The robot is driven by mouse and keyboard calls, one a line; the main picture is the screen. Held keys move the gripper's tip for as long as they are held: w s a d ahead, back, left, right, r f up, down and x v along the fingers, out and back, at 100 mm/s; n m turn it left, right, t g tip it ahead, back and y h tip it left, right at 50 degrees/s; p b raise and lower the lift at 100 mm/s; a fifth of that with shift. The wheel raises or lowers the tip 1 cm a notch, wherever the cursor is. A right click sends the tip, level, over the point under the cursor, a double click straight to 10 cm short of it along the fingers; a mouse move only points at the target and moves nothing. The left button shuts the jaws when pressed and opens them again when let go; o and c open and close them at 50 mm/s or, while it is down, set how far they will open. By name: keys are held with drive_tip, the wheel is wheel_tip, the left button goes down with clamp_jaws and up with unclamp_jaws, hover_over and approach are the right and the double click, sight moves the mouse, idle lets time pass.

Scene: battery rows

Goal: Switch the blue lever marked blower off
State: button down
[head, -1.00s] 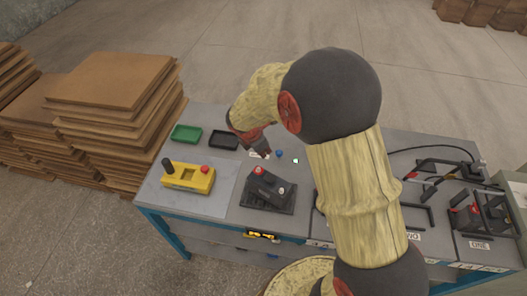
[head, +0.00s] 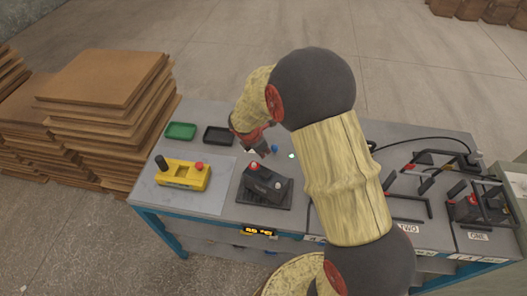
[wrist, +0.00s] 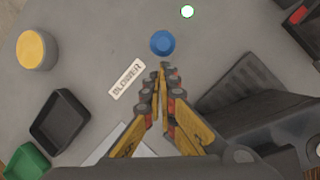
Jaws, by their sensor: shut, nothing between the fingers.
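The blue lever (wrist: 162,43) shows in the wrist view as a round blue knob seen from above, beside a white label reading BLOWER (wrist: 126,79). Its tilt cannot be told from this angle. It also shows as a small blue dot in the head view (head: 274,149). My gripper (wrist: 162,70) is shut and empty, its fingertips just short of the knob in the wrist view. In the head view my gripper (head: 263,153) is low over the table, just left of the knob. Whether the tips touch the knob cannot be told.
A black device with a red knob (head: 266,184) stands in front of my gripper. A yellow box (head: 183,174), a green tray (head: 181,131) and a black tray (head: 218,135) are to the left. A lit white-green lamp (wrist: 187,12) is beyond the knob. Black-framed battery bays (head: 478,206) stand at right.

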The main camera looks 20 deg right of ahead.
drive_tip(key=shift+w+d+r+p, duration=0.15)
drive_tip(key=shift+r+p, duration=0.15)
drive_tip(key=shift+p, duration=0.8)
drive_tip(key=shift+w+d+r+g+y+p, duration=0.2)
drive_tip(key=shift+w+g+y+p, duration=0.3)
drive_tip(key=shift+p, duration=2.85)
drive_tip(key=g+p, duration=0.1)
drive_tip(key=p, duration=0.1)
drive_tip(key=shift+d+r+p, duration=0.1)
drive_tip(key=shift+r+p, duration=0.05)
drive_tip(key=shift+p, duration=0.15)
drive_tip(key=p, duration=0.4)
drive_tip(key=shift+w+d+r+g+y, duration=0.25)
drive_tip(key=shift+w+g+y, duration=0.15)
drive_tip(key=w+g+y+p, duration=0.1)
drive_tip(key=p, duration=0.2)
drive_tip(key=shift+d, duration=0.35)
drive_tip(key=shift+w+d+n+g+y+p, duration=0.3)
drive_tip(key=shift+w+d+g+y, duration=0.1)
drive_tip(key=shift+w+g, duration=0.25)
drive_tip(key=shift+s, duration=0.1)
drive_tip(key=shift+r, duration=0.1)
drive_tip(key=shift+r+p, duration=0.35)
drive_tip(key=shift+r, duration=0.35)
